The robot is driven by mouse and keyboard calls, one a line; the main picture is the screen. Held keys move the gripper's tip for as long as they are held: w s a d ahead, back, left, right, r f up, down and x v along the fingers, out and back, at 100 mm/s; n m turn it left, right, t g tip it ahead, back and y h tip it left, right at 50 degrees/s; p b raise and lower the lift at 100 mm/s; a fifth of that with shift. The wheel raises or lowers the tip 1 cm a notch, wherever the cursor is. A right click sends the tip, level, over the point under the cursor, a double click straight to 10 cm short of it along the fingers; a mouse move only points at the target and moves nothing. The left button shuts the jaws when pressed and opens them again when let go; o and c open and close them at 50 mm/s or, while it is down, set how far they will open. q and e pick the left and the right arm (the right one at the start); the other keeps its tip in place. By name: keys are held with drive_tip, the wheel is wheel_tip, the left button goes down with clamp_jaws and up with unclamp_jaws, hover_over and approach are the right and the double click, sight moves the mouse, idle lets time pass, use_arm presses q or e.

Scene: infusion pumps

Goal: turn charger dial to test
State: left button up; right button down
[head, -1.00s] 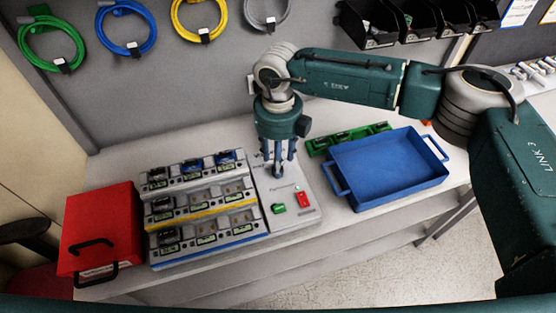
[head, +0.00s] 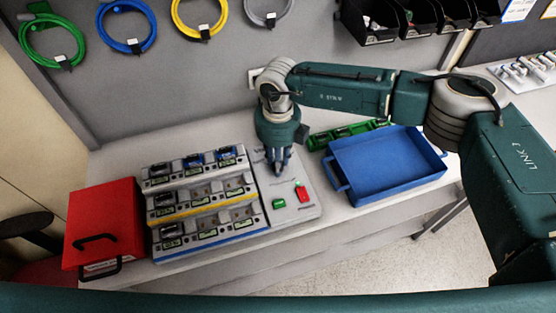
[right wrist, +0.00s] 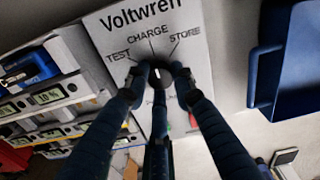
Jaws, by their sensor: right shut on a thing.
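The charger (head: 300,207) is a light panel at the right end of the battery racks, with a green and a red switch. In the right wrist view its panel (right wrist: 205,62) reads TEST, CHARGE and STORE from left to right. The black round dial (right wrist: 158,84) sits below these words. A short white mark on it points roughly up, near the CHARGE line. My right gripper (head: 279,167) points down at the panel; its dark fingers (right wrist: 157,80) are closed around the dial. In the head view the gripper hides the dial. My left gripper is not in view.
Racks of batteries (head: 200,198) stand left of the dial. A red box (head: 103,225) is further left. A blue tray (head: 390,165) and a green strip (head: 345,133) lie on the right. Coiled cables hang on the back wall, with black bins (head: 370,28) at upper right.

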drive_tip(key=shift+f+b, duration=0.15)
drive_tip(key=shift+b, duration=0.3)
drive_tip(key=n+b, duration=0.6)
drive_tip(key=b, duration=0.4)
drive_tip(key=shift+f+n, duration=0.1)
drive_tip(key=shift+n, duration=0.3)
use_arm(q)
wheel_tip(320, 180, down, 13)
drive_tip(key=b, duration=0.2)
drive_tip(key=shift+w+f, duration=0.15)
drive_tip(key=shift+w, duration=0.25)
use_arm(e)
drive_tip(key=shift+d+r+n, duration=0.1)
drive_tip(key=shift+r+n, duration=0.15)
drive_tip(key=shift+n, duration=0.95)
